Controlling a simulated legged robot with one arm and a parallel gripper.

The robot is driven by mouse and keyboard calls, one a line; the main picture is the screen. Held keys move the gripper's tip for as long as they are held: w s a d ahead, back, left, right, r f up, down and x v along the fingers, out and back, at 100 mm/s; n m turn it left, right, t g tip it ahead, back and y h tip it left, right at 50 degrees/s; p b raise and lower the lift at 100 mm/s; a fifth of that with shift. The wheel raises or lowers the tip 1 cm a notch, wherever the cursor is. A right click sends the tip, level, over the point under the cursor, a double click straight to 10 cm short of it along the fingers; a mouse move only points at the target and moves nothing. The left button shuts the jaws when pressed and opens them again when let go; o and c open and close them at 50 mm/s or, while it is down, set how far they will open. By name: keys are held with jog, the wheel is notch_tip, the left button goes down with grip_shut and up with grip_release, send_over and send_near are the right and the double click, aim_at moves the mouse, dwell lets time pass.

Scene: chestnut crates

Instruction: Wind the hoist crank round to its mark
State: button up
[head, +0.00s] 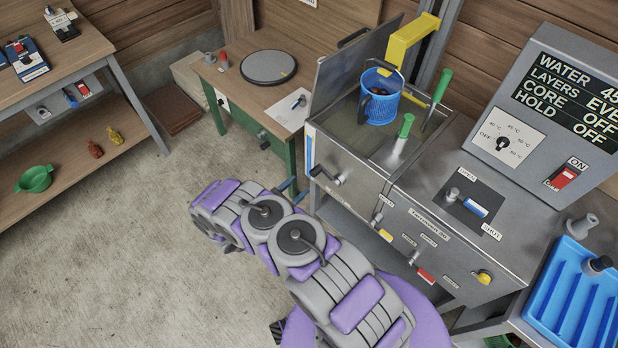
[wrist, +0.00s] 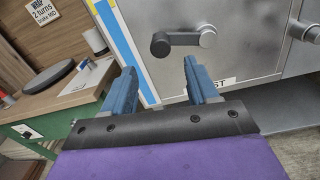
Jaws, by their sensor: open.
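The hoist crank (head: 326,174) is on the front of the steel tank (head: 345,165). A label under the crank is partly hidden by the right finger; only "ST" reads. I cannot make out the crank's mark. The yellow hoist arm (head: 405,42) stands over the tank, with the blue basket (head: 381,101) below it.
The green-framed table (head: 251,105) stands just left of the tank, with a round grey plate (head: 269,67) on it. The control panel (head: 545,110) and blue tray (head: 575,295) are at the right. A wooden bench (head: 60,60) is at far left.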

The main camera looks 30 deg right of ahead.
aim_at(312, 175)
jog(key=b+x, duration=0.1)
jog(key=x, duration=0.4)
jog(key=shift+d+f, duration=0.1)
jog(key=shift+d, duration=0.15)
jog(key=shift+w+d, duration=0.35)
jog(key=shift+d, duration=0.15)
jog(key=shift+d, duration=0.2)
jog(key=shift+d, duration=0.1)
grip_shut()
